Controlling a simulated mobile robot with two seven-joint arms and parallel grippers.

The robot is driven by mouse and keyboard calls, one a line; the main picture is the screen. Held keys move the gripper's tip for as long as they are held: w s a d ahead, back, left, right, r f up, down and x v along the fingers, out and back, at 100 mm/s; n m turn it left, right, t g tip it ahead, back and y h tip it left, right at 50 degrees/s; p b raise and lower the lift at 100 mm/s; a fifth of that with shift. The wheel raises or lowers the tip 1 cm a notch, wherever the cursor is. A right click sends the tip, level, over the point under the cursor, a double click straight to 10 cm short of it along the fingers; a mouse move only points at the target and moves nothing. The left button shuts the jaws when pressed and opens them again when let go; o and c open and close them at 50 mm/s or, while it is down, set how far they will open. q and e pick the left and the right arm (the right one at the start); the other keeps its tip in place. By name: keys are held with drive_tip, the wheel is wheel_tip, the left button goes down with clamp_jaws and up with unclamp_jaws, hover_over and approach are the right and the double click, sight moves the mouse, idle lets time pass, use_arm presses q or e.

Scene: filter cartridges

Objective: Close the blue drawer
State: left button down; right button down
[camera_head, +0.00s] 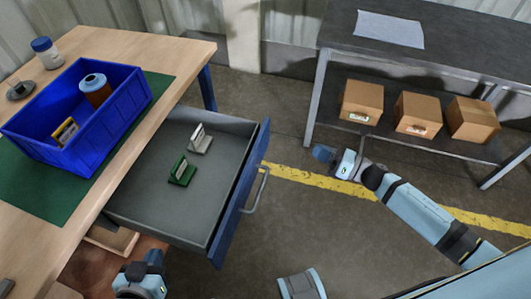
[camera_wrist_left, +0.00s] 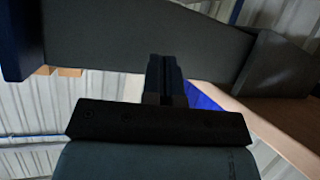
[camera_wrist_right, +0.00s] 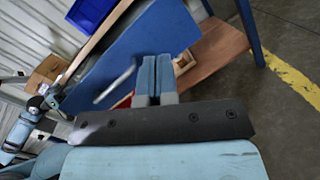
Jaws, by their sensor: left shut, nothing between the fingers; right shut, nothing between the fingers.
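The drawer has a blue front (camera_head: 240,199) with a grey bar handle (camera_head: 259,190), and it stands pulled out from under the wooden workbench. Its grey tray (camera_head: 160,215) holds a green holder (camera_head: 182,172) and a pale holder (camera_head: 200,140). My right gripper (camera_head: 322,153) is shut and empty, right of the blue front and apart from the handle. The right wrist view shows the blue front (camera_wrist_right: 140,50) and handle (camera_wrist_right: 115,86) beyond its fingers (camera_wrist_right: 156,75). My left gripper (camera_head: 154,257) is shut and empty, near the drawer's near side. The left wrist view shows the grey drawer wall (camera_wrist_left: 110,35) close to its fingers (camera_wrist_left: 165,78).
A blue crate (camera_head: 120,118) with a brown cartridge (camera_head: 96,90) stands on a green mat (camera_head: 40,202) on the workbench (camera_head: 150,52). A dark shelf at the back right holds cardboard boxes (camera_head: 361,101). The floor right of the drawer is clear apart from my right arm.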

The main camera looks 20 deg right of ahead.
wheel_tip(320, 180, down, 3)
drive_tip(key=w+d+n+g+y+b, duration=0.1)
drive_tip(key=w+n+g+y+b, duration=0.15)
drive_tip(key=n, duration=0.55)
approach(267, 137)
drive_tip(key=shift+g+h, duration=0.35)
drive_tip(key=shift+g, duration=0.1)
drive_tip(key=x, duration=0.5)
drive_tip(key=r+x, duration=0.1)
drive_tip(key=x, duration=0.1)
drive_tip(key=shift+w+a+r+b, duration=0.1)
drive_tip(key=shift+w+a+b, duration=0.15)
drive_tip(key=shift+b, duration=0.1)
drive_tip(key=shift+s, duration=0.1)
